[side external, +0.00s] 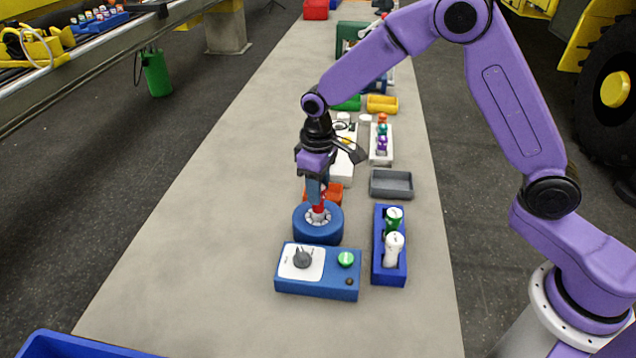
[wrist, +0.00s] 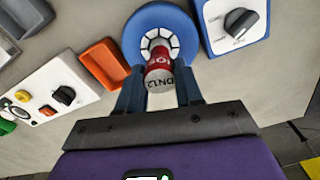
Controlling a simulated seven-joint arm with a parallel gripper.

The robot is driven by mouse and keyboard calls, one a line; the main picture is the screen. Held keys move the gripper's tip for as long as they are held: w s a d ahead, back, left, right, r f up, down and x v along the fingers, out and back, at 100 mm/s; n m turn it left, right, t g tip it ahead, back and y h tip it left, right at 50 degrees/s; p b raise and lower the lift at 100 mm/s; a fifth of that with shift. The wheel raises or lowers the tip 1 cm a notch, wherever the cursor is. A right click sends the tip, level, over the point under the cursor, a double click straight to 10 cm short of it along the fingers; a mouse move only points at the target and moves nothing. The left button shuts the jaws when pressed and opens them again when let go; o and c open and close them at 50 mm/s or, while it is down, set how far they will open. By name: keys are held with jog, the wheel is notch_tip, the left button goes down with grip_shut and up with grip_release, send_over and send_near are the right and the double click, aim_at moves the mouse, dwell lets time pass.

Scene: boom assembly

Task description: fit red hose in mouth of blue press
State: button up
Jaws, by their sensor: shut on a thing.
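The blue press (side external: 318,232) is a round blue body with a ring of pale jaw segments around its mouth, standing on the bench. It also shows in the wrist view (wrist: 134,38). My gripper (side external: 317,203) points down over it, shut on the red hose (side external: 318,209). In the wrist view the hose (wrist: 158,60) is red with a white printed band, between the fingertips (wrist: 160,92). Its far end is at the press mouth, within the ring of jaws as seen from the wrist. How deep it sits in the mouth I cannot tell.
A blue control box (side external: 318,283) with a dial and green button stands in front of the press. A blue rack (side external: 389,268) with green and white hoses is right of it. An orange tray (side external: 336,192) and grey tray (side external: 391,194) lie behind. The bench's left is clear.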

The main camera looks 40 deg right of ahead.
jog(key=shift+f, duration=1.25)
jog(key=o, duration=1.1)
jog(key=shift+r, duration=3.5)
